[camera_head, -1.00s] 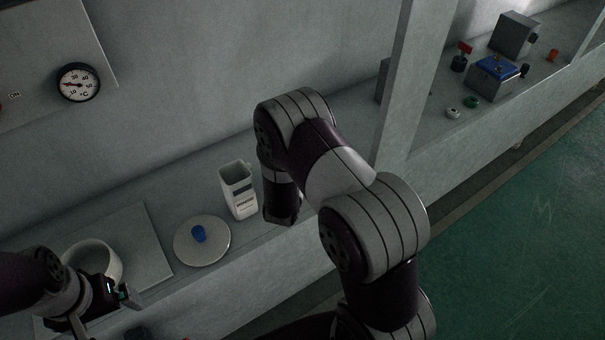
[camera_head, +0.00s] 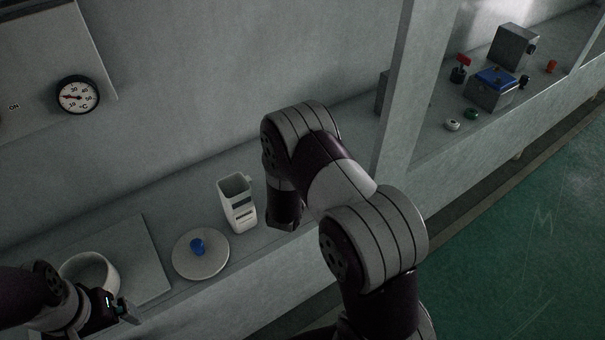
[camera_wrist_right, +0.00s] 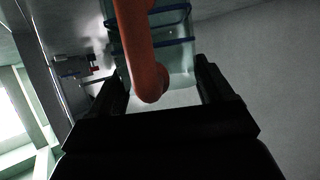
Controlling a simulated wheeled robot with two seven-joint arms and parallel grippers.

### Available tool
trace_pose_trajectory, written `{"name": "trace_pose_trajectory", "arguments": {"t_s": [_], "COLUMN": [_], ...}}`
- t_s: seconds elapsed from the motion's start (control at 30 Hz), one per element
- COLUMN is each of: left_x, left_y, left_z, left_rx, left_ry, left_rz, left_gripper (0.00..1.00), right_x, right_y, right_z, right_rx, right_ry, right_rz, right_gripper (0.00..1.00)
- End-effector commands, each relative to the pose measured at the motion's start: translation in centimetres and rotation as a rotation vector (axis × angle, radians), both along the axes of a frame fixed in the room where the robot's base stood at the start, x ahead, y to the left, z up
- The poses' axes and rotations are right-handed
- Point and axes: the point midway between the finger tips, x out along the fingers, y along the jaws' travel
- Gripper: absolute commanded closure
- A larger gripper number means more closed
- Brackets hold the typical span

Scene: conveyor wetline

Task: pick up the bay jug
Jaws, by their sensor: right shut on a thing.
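In the right wrist view my right gripper (camera_wrist_right: 163,88) is shut on a jug. The jug has a pale, see-through body (camera_wrist_right: 178,58) with blue bands and a thick orange handle (camera_wrist_right: 147,55). The handle faces the camera between the two fingers; the jug's top and far side are out of view. In the head view the right gripper and this jug are not seen; my right arm covers that area. My left gripper (camera_head: 126,309) is at the lower left, beside a white round bowl (camera_head: 93,272); its jaw opening is unclear.
A white rectangular container (camera_head: 238,207) stands upright on the ledge, left of my right forearm. A round pale lid with a blue knob (camera_head: 200,256) lies beside it. A grey pillar (camera_head: 407,100) rises right of my arm. Boxes and small coloured parts (camera_head: 492,92) stand beyond it.

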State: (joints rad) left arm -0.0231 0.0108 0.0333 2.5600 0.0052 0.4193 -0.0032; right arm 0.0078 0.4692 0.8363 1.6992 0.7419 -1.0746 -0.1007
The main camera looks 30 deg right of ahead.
Motion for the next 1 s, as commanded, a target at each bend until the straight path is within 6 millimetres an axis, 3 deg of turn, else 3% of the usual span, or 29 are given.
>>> {"name": "trace_pose_trajectory", "arguments": {"t_s": [0.47,0.77,1.0], "left_x": [0.0,0.0,0.0], "left_y": [0.0,0.0,0.0], "left_z": [1.1,1.4,1.8], "left_rx": [0.0,0.0,0.0], "left_ry": [0.0,0.0,0.0], "left_rz": [0.0,0.0,0.0], "left_gripper": [0.0,0.0,0.0], "right_x": [0.0,-0.2,-0.5], "right_y": [0.0,-2.5,-5.8], "right_z": [3.8,5.1,7.2], "right_rx": [-0.001,-0.001,0.0], "right_ry": [-0.003,-0.003,-0.004], "right_rz": [0.0,-0.002,-0.004], "right_gripper": [0.57,0.57,0.57]}}
